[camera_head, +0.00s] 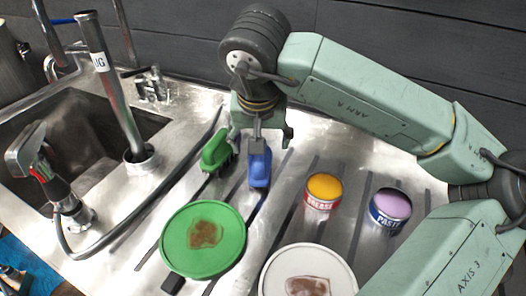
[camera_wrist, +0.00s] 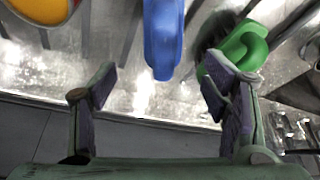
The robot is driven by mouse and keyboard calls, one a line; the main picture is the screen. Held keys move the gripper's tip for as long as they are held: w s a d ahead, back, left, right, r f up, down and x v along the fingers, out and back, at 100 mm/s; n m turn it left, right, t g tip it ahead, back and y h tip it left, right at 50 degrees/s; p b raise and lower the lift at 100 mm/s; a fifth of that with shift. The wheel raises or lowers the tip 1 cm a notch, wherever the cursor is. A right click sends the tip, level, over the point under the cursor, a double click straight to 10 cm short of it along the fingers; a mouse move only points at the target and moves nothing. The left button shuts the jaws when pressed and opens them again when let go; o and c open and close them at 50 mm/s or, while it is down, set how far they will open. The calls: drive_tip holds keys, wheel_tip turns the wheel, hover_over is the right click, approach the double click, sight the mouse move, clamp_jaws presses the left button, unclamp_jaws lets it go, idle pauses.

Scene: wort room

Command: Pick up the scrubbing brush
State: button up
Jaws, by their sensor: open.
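A blue brush-like tool (camera_head: 260,166) and a green one (camera_head: 216,151) lie side by side on the steel drainer. Dark bristles show under the green one; I cannot tell which is the scrubbing brush. My gripper (camera_head: 262,128) is above the far end of the blue tool and partly hides it. In the wrist view my gripper (camera_wrist: 158,76) is open and empty, its fingers wide apart. The end of the blue tool (camera_wrist: 163,38) points in between the fingers. The green tool (camera_wrist: 240,48) is partly behind the right finger.
A green round lid or plate (camera_head: 180,240) with a brown patch lies in front, and a white one (camera_head: 285,270) beside it. A yellow-topped grease tin (camera_head: 322,200) and a purple-topped paste tin (camera_head: 388,213) stand right. The sink (camera_head: 85,125) and taps are left.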

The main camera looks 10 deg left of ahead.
drive_tip(key=x, duration=0.3)
drive_tip(key=shift+f, duration=0.3)
drive_tip(key=shift+a+p+x, duration=0.1)
drive_tip(key=shift+p+x, duration=0.55)
drive_tip(key=shift+x, duration=0.75)
drive_tip(key=shift+a+p+x, duration=0.15)
drive_tip(key=shift+p+x, duration=0.5)
drive_tip(key=shift+x, duration=0.8)
drive_tip(key=shift+w+r, duration=0.1)
drive_tip(key=shift+w, duration=0.05)
drive_tip(key=c, duration=1.4)
drive_tip(key=shift+r, duration=0.15)
drive_tip(key=shift+c, duration=0.2)
drive_tip(key=shift+r+b, duration=0.45)
drive_tip(key=shift+r, duration=0.15)
drive_tip(key=shift+b+v, duration=0.6)
drive_tip(key=shift+v, duration=0.4)
drive_tip(key=s+d+b, duration=0.1)
drive_tip(key=s+d, duration=0.1)
drive_tip(key=s, duration=0.2)
drive_tip(key=s+d+r+b, duration=0.1)
drive_tip(key=s+d, duration=0.1)
drive_tip(key=s, duration=0.3)
drive_tip(key=s+d+b, duration=0.1)
drive_tip(key=s+d, duration=0.1)
drive_tip(key=s, duration=0.3)
drive_tip(key=shift+r+b, duration=0.35)
